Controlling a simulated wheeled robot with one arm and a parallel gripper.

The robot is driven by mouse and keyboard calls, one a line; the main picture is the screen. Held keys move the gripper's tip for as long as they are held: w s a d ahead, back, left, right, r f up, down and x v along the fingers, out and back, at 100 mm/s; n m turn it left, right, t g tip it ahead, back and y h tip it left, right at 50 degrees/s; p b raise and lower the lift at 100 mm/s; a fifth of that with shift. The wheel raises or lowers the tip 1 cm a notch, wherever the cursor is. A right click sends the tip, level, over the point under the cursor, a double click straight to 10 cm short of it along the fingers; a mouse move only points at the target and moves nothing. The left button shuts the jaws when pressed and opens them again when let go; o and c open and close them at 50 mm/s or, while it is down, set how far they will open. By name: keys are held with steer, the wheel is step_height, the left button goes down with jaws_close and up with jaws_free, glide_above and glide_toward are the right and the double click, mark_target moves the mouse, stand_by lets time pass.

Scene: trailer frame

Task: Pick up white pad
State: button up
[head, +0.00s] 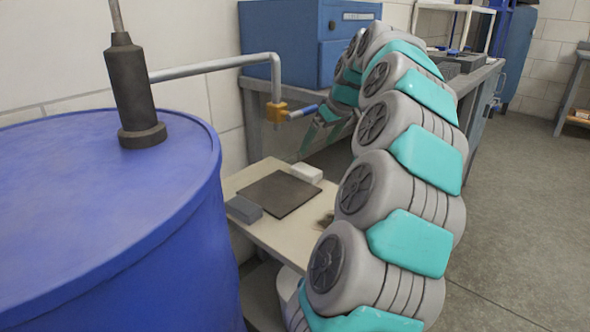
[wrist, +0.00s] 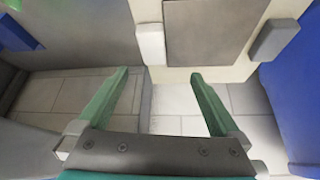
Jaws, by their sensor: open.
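The white pad (head: 306,174) is a small pale block on a light low table, at the back edge of a dark square plate (head: 279,194). It also shows in the wrist view (wrist: 151,44), near the table edge closest to my fingers. My gripper (wrist: 158,73) is open and empty, with its two green fingers apart and pointing toward the pad. The pad lies just beyond the fingertips in that view, a little left of the middle between them. In the head view my gripper (head: 325,136) hangs above and behind the pad, partly hidden by my arm.
A grey block (head: 244,209) lies on the table (head: 262,228) at the plate's other side. A blue barrel (head: 110,220) stands close on the left. A blue cabinet (head: 285,40) stands behind. Floor is free at right.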

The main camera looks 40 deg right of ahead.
mark_target(306, 169)
steer(key=x, duration=0.4)
steer(key=d+x, duration=0.1)
steer(key=x, duration=0.3)
steer(key=p+x, duration=0.1)
steer(key=x, duration=0.3)
steer(key=shift+d+f, duration=0.15)
steer(key=shift+d, duration=0.05)
steer(key=c, duration=1.4)
steer(key=shift+o, duration=0.2)
